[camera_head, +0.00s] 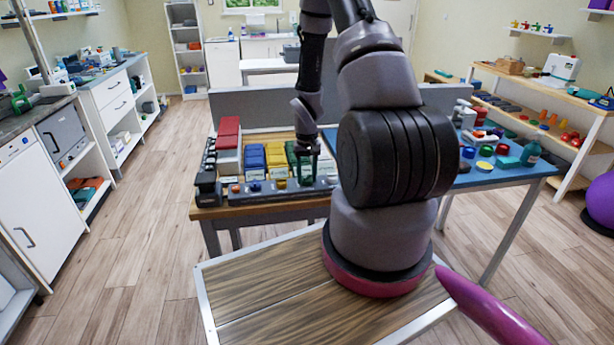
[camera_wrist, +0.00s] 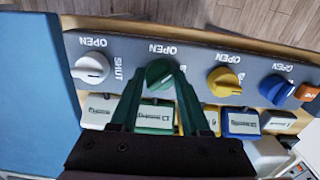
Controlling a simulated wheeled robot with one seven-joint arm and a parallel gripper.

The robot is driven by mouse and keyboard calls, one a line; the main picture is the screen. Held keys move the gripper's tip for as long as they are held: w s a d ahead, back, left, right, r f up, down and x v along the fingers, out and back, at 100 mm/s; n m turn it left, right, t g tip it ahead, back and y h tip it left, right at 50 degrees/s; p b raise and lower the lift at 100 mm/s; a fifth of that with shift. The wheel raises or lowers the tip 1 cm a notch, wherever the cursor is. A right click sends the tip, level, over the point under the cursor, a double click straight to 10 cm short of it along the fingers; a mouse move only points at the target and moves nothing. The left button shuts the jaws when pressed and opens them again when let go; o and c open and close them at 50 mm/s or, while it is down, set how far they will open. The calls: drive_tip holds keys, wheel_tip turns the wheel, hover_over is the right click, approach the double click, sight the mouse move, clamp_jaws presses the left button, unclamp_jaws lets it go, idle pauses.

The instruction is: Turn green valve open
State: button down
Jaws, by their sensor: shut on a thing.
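The green valve (camera_wrist: 160,72) is a round knob on a grey panel (camera_wrist: 122,50), with an OPEN label beside it. My gripper (camera_wrist: 163,82) has its two dark green fingers closed in on either side of this knob and grips it. The fingers partly cover the knob and any label near it, so its exact turn is hard to read. In the head view my gripper (camera_head: 305,165) reaches down to the right part of the panel (camera_head: 236,196), and the green valve cannot be made out there.
A white knob (camera_wrist: 92,67) sits left of the green one; a yellow knob (camera_wrist: 224,80), a blue knob (camera_wrist: 274,88) and an orange part (camera_wrist: 307,93) sit right. Labelled coloured blocks stand along the panel. A blue-topped table (camera_head: 470,176) adjoins on the right.

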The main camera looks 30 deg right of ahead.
sight(307, 176)
drive_tip(key=n, duration=0.4)
drive_tip(key=shift+n, duration=2.2)
drive_tip(key=shift+c, duration=1.9)
unclamp_jaws()
wheel_tip(307, 176, up, 11)
drive_tip(key=shift+f, duration=0.1)
